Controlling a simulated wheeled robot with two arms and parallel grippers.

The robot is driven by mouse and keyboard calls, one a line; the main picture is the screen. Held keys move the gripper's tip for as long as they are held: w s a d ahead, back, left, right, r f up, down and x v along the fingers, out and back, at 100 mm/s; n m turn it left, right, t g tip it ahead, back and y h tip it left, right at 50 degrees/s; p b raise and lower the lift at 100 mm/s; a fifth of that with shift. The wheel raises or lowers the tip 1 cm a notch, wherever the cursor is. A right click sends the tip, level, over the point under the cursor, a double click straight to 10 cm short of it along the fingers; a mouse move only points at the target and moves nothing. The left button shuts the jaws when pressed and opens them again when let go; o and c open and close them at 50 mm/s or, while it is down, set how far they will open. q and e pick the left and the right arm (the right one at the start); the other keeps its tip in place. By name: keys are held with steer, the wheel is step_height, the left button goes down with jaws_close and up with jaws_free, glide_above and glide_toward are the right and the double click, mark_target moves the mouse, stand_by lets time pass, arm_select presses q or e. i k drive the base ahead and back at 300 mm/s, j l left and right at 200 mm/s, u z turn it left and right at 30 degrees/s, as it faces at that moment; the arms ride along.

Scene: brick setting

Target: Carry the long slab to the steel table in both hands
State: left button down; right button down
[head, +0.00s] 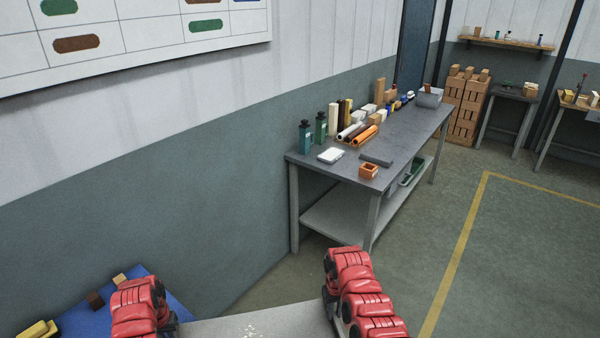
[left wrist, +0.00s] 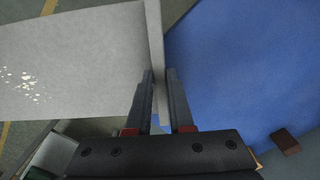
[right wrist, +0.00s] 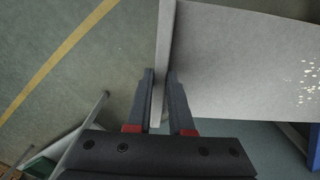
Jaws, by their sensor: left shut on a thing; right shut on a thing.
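The long slab (head: 255,325) is a pale grey board with a cream speckled patch, low at the front of the head view and partly cut off. My left gripper (left wrist: 160,78) is shut on the slab's end edge in the left wrist view, with the slab (left wrist: 75,60) stretching left. My right gripper (right wrist: 161,75) is shut on the opposite end edge in the right wrist view, with the slab (right wrist: 235,65) stretching right. The steel table (head: 405,136) stands ahead against the wall, apart from the slab, with a lower shelf.
The steel table holds bottles (head: 320,127), rolls (head: 364,135), a white item (head: 331,156), a dark flat piece (head: 377,159) and an orange box (head: 368,171). A blue surface (head: 172,312) lies at lower left. Floor (head: 480,270) at right is clear, with a yellow line.

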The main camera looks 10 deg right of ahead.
mark_target(407, 130)
steer(key=z, duration=1.2)
steer(key=i+l+z, duration=0.1)
steer(key=z, duration=0.3)
steer(key=i+z, duration=0.35)
steer(key=i, duration=1.25)
steer(key=i+l, duration=0.1)
steer(key=i, duration=2.45)
steer(key=i+u, duration=0.1)
steer(key=i, duration=1.15)
steer(key=i+l, duration=0.2)
steer(key=i, duration=1.1)
